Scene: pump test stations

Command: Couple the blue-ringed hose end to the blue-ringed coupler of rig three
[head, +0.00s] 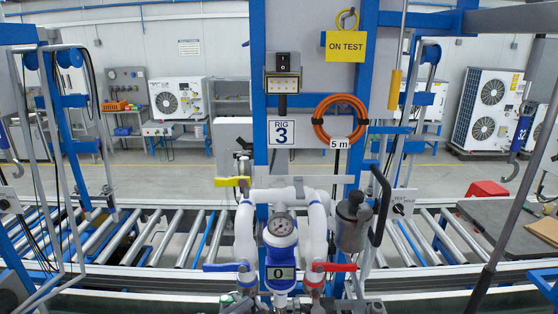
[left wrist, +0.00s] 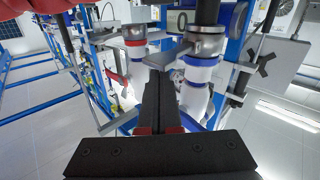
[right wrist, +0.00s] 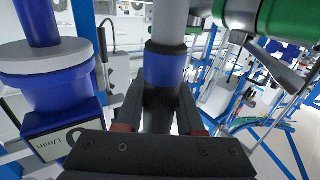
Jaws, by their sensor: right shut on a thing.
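In the right wrist view my right gripper (right wrist: 160,98) is shut on the blue-ringed hose end (right wrist: 165,68). Its blue ring shows beyond the fingers, with a grey tube past it. In the left wrist view my left gripper (left wrist: 161,92) has its fingers together, with nothing seen between them. Just beyond the tips is a grey metal lever and coupler with a blue ring (left wrist: 201,62); I cannot tell whether the tips touch it. A red-ringed coupler (left wrist: 134,42) is to its left. The head view shows the rig three sign (head: 281,134); grippers are not clear there.
A blue meter (head: 280,255) stands between the white pipes, beside a blue lever (head: 225,267) and a red lever (head: 335,267). A green-ringed fitting (right wrist: 285,18) is at the right wrist view's upper right. Roller conveyors (head: 150,238) lie behind the rig.

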